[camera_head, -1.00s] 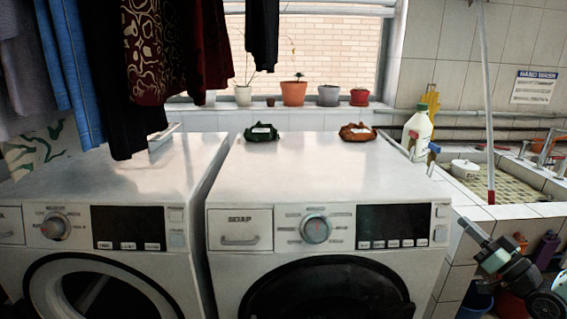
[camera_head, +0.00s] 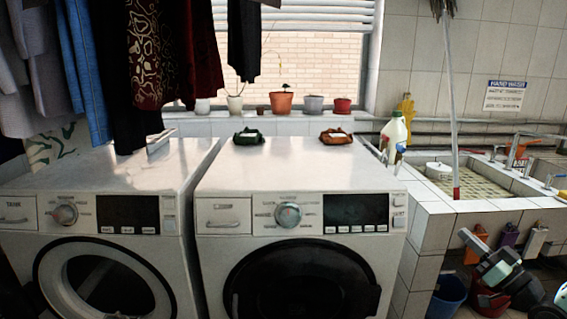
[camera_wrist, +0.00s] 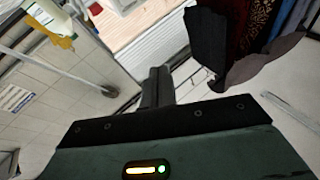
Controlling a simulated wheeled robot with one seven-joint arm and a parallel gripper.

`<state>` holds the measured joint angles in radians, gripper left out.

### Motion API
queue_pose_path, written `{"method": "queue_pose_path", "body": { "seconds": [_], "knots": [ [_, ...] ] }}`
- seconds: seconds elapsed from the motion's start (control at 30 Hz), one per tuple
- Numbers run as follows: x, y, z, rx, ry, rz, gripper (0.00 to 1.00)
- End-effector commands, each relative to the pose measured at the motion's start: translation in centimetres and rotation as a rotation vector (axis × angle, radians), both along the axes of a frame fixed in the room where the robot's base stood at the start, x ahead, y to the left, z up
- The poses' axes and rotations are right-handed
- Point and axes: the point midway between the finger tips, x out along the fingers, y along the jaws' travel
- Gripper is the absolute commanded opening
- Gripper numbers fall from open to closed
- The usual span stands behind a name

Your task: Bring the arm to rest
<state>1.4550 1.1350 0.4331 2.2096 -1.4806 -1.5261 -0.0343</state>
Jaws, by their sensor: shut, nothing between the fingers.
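My gripper (camera_head: 463,234) shows at the lower right of the head view, at the end of my folded arm, in front of the tiled sink side. In the wrist view my gripper (camera_wrist: 158,72) has its dark fingers together, with nothing held between them. It points toward the window and hanging clothes, and touches nothing that I can see. Part of my arm is cut off by the right and bottom edges of the head view.
Two white washing machines (camera_head: 300,172) stand at left and centre, with green and brown packets on the right one. A tiled sink (camera_head: 435,209) is at right, with a mop (camera_head: 451,110) standing there. A blue bucket (camera_head: 448,296) is near my arm.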

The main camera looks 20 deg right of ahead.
Motion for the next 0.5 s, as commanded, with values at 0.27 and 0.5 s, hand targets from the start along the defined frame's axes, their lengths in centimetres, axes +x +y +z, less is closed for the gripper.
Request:
{"method": "queue_pose_path", "body": {
  "seconds": [0.27, 0.5],
  "knots": [
    [2.8, 2.2, -0.4, -0.049, 0.108, 0.043, 0.0],
    [6.0, 5.3, -1.2, -0.119, 0.251, 0.095, 0.0]
  ]
}}
